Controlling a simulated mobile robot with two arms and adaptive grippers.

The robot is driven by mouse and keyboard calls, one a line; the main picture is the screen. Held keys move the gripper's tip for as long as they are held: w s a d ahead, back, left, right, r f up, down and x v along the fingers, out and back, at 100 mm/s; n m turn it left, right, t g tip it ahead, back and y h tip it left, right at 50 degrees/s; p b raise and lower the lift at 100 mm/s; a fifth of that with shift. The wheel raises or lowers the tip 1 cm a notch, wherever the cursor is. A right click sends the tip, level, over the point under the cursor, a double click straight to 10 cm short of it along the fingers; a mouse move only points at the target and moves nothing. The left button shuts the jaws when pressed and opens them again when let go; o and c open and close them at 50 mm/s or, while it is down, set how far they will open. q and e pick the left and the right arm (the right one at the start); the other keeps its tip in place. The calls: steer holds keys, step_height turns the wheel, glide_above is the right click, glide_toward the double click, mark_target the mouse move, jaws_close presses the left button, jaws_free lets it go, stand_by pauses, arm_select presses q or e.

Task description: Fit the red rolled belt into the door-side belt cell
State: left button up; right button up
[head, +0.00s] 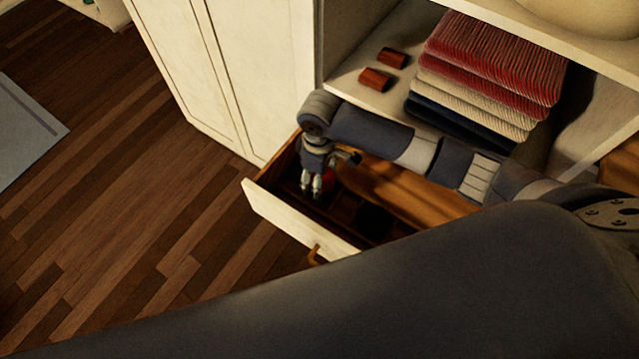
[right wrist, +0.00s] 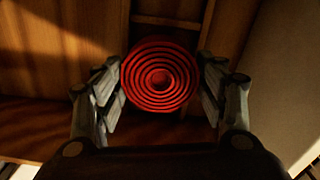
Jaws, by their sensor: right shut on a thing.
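The red rolled belt (right wrist: 160,75) shows in the right wrist view as a flat spiral between my two fingers. In the head view only a sliver of it (head: 328,178) shows behind my right gripper (head: 311,188). My right gripper is shut on the belt and points down into the open drawer (head: 297,219), near its left end. Wooden dividers (right wrist: 166,20) form cells beside the belt. The cell floor under the belt is hidden, so I cannot tell whether the belt rests in a cell. My left gripper is out of view.
Above the drawer, a shelf holds a stack of folded red, cream and navy cloths (head: 485,75) and two small red-brown blocks (head: 376,79). A cream cabinet door (head: 225,70) stands left of the drawer. The wooden floor (head: 120,210) in front is clear.

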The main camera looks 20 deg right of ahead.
step_height(320, 180, down, 3)
steer(key=shift+f, duration=0.5)
steer(key=o, duration=1.2)
steer(key=shift+c, duration=0.2)
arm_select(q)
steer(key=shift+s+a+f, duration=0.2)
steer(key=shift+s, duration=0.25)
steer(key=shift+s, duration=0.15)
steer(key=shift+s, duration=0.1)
arm_select(e)
steer(key=shift+r, duration=0.45)
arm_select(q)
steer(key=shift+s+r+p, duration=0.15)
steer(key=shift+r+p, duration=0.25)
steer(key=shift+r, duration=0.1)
arm_select(e)
step_height(320, 180, up, 12)
steer(key=shift+f, duration=0.25)
